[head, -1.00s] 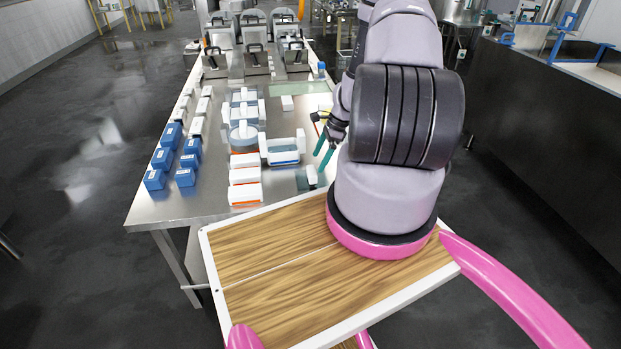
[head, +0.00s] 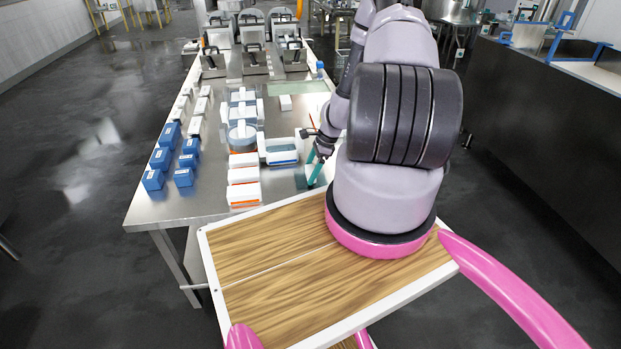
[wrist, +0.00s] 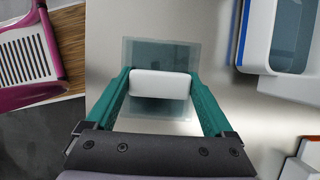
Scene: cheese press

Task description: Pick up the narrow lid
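The narrow lid is a clear greenish plate (wrist: 160,52) with a white bar handle (wrist: 160,85), lying on the steel table in the wrist view. In the head view it is largely hidden by my gripper and arm near the table's front right. My gripper (wrist: 160,78) is over the lid with its two teal fingers apart, one at each end of the handle. I see no clear grip on the handle. In the head view the fingers of my gripper (head: 317,168) point down at the lid.
A clear-sided box with white handles (head: 281,151) stands just left of the lid. White blocks (head: 244,175), blue boxes (head: 184,177) and presses (head: 255,58) fill the table further left and back. My wooden-topped tray is in front.

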